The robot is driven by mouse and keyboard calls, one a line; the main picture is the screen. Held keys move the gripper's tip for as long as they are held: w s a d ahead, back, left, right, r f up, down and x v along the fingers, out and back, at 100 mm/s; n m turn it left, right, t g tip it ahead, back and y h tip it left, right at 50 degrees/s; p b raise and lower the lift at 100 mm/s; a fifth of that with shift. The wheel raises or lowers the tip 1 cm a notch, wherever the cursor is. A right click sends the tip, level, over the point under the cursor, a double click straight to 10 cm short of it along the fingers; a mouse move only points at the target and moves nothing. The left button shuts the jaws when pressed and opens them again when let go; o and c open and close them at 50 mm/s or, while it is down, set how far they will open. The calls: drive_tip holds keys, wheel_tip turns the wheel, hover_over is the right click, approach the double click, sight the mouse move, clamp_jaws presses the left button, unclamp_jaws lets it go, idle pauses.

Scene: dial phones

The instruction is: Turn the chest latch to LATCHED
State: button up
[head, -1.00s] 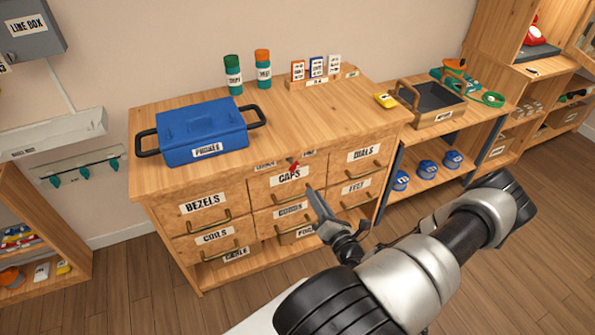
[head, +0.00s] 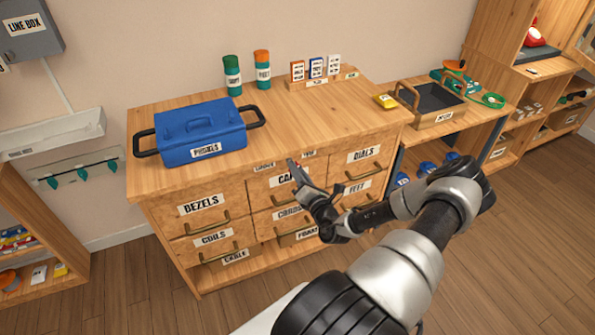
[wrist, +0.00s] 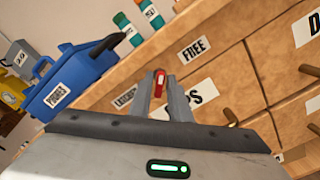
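The chest latch is a small red handle (wrist: 160,82) at the top of the wooden drawer chest (head: 160,182), just above the middle drawer. In the wrist view it shows between the tips of my gripper (wrist: 160,94). One label lies to its left and a label reading FREE (wrist: 194,49) to its right. In the head view my gripper (head: 296,167) reaches the chest front at the latch and hides most of it. The fingers are close together on both sides of the red handle. I cannot tell whether they grip it.
A blue case (head: 200,132) and two bottles stand on the chest top. Drawer handles jut out around my gripper, such as the one below the BEZELS label (head: 208,222). An open grey-lined box (head: 437,118) stands on the shelf to the right.

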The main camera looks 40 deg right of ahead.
clamp_jaws()
drive_tip(key=shift+r+n+p, duration=0.15)
drive_tip(key=shift+n+p, duration=0.25)
drive_tip(key=shift+p, duration=0.1)
drive_tip(key=n+p, duration=0.2)
drive_tip(key=n, duration=0.3)
drive_tip(key=n+p, duration=0.3)
drive_tip(key=n, duration=0.3)
drive_tip(key=n+p, duration=0.2)
drive_tip(key=n, duration=0.4)
drive_tip(key=shift+w+a, duration=0.1)
drive_tip(key=shift+a, duration=0.25)
drive_tip(key=shift+n, duration=0.3)
